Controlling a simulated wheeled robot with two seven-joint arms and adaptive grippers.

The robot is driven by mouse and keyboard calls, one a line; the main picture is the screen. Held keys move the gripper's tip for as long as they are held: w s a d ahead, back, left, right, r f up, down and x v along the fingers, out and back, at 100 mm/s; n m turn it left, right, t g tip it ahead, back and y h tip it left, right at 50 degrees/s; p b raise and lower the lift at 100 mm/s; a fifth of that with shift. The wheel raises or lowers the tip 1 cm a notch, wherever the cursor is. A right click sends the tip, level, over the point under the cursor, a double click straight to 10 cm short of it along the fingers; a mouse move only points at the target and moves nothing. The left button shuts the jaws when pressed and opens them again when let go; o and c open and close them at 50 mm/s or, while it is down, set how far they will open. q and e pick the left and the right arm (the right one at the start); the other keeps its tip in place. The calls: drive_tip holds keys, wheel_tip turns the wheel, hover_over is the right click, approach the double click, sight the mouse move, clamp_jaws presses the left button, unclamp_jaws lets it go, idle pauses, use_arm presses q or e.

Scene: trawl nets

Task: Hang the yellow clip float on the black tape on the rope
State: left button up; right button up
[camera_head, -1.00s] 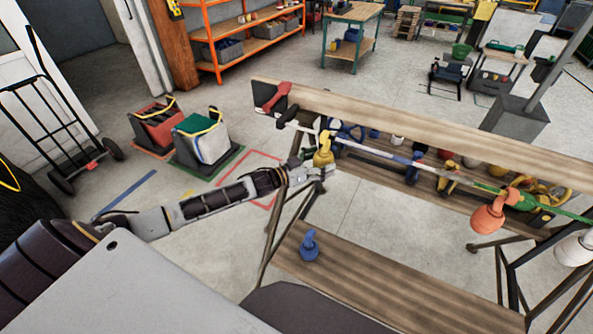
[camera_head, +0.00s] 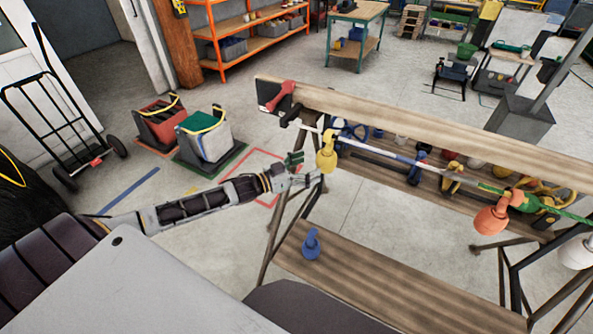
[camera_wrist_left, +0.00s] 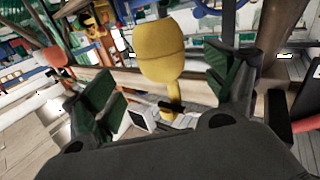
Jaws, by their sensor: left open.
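The yellow clip float (camera_head: 326,158) hangs from the rope (camera_head: 395,157) near its left end, under the wooden beam. In the left wrist view the float (camera_wrist_left: 160,52) shows between and beyond the spread fingers, with its clip by the pale rope. A small dark band (camera_wrist_left: 173,105), which looks like the black tape, is at the clip; exact contact is unclear. My left gripper (camera_head: 308,172) is open and empty, just left of and below the float, with a gap in the wrist view (camera_wrist_left: 165,90). My right gripper is not in view.
A blue float (camera_head: 310,244) stands on the lower plank (camera_head: 370,285). An orange float (camera_head: 491,218) hangs farther right on the rope. The wooden beam (camera_head: 430,125) runs above the rope. A shelf behind holds several floats. Open floor lies left of the stand.

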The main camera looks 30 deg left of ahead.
use_arm(q)
drive_tip(key=shift+v, duration=2)
